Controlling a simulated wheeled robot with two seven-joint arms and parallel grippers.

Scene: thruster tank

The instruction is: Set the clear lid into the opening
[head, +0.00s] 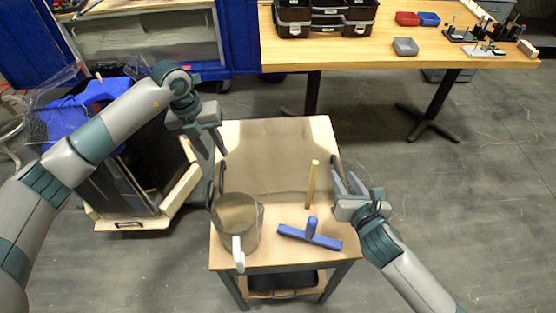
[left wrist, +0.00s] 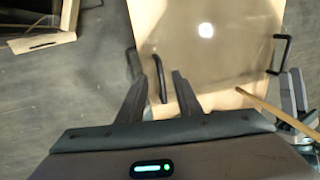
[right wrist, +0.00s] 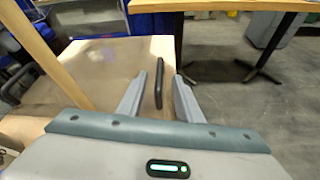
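The clear lid (head: 265,165) is a see-through, brownish sheet lying on the small wooden table, with a black handle at each side. It also shows in the left wrist view (left wrist: 205,60) and the right wrist view (right wrist: 100,70). My left gripper (head: 211,148) is open at the lid's left handle (left wrist: 160,78), which shows between its fingers. My right gripper (head: 345,181) is open at the right handle (right wrist: 158,84), which also shows between its fingers. Neither gripper is closed on a handle.
On the small table are a grey pitcher (head: 237,220) with a white handle, a blue T-shaped tool (head: 310,235) and an upright wooden stick (head: 312,185). A dark, wood-rimmed box (head: 130,190) stands on the floor at left. A long workbench (head: 360,50) stands behind.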

